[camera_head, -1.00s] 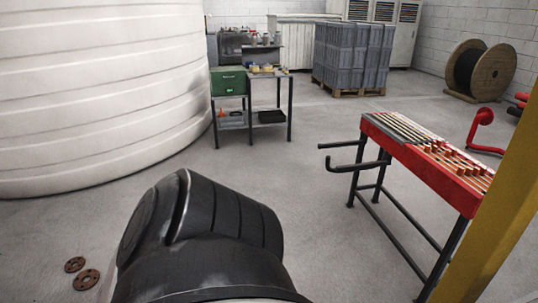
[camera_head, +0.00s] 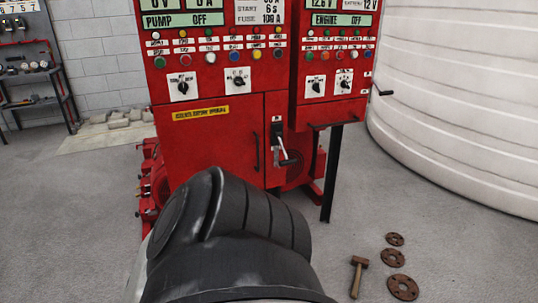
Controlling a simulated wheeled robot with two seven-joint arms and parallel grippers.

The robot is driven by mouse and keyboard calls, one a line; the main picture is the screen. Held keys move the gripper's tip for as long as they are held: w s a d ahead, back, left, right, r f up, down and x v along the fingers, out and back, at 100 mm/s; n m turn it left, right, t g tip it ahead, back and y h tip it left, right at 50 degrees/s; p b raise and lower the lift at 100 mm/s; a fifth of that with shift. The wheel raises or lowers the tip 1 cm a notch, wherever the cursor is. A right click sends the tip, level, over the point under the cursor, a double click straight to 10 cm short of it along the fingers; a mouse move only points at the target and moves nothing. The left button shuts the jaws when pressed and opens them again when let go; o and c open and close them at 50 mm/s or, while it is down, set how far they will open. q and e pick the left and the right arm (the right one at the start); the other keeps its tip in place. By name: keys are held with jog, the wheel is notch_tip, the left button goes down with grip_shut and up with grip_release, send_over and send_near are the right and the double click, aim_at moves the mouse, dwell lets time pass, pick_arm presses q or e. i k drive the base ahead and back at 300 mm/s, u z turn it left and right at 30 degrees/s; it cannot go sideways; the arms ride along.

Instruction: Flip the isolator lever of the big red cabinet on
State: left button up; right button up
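The big red cabinet (camera_head: 215,145) stands ahead, left of centre. Its display reads "PUMP OFF" above rows of lamps, buttons and two rotary switches. The isolator lever (camera_head: 285,150) is on the right side of its front, beside the door with a black vertical handle (camera_head: 256,151). The lever has a dark plate and an arm slanting down to the right, with its tip low. Nothing touches it. A black link of my own arm fills the bottom middle and hides the cabinet's lower part. Neither of my grippers is in view.
A smaller red cabinet (camera_head: 332,95) reading "ENGINE OFF" adjoins on the right, on a black leg (camera_head: 331,175). A white ribbed tank (camera_head: 460,100) stands at right. A hammer (camera_head: 358,276) and rusty flanges (camera_head: 404,287) lie on the floor at lower right. Floor at left is clear.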

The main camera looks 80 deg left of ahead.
aim_at(287, 161)
jog(key=u, duration=0.8)
jog(key=k, duration=0.1)
jog(key=u, duration=1.25)
jog(key=i, duration=1.75)
jog(key=u, duration=0.2)
